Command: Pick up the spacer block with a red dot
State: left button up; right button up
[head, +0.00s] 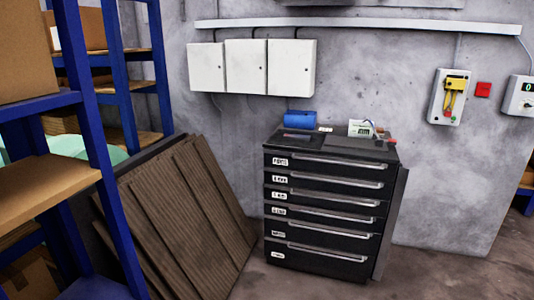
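I see no spacer block with a red dot that I can make out in the head view. A black drawer cabinet (318,250) stands against the grey wall, with its several drawers shut. On its top are a blue cylinder-like item (300,119), a small white and green item (360,128) and a small red item (392,141) at the right edge, too small to identify. Neither of my grippers is in view.
Blue shelving with wooden boards (45,185) and cardboard boxes (25,52) fills the left. Brown corrugated panels (185,225) lean between shelving and cabinet. White wall boxes (246,67) hang above. Floor (430,275) is clear right of the cabinet.

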aim_at(286, 136)
jog(key=i+l+z, duration=0.1)
jog(key=i+l, duration=0.15)
jog(key=i, duration=0.2)
jog(key=i+l+z, duration=0.1)
jog(key=i+l, duration=0.15)
jog(key=i, duration=0.25)
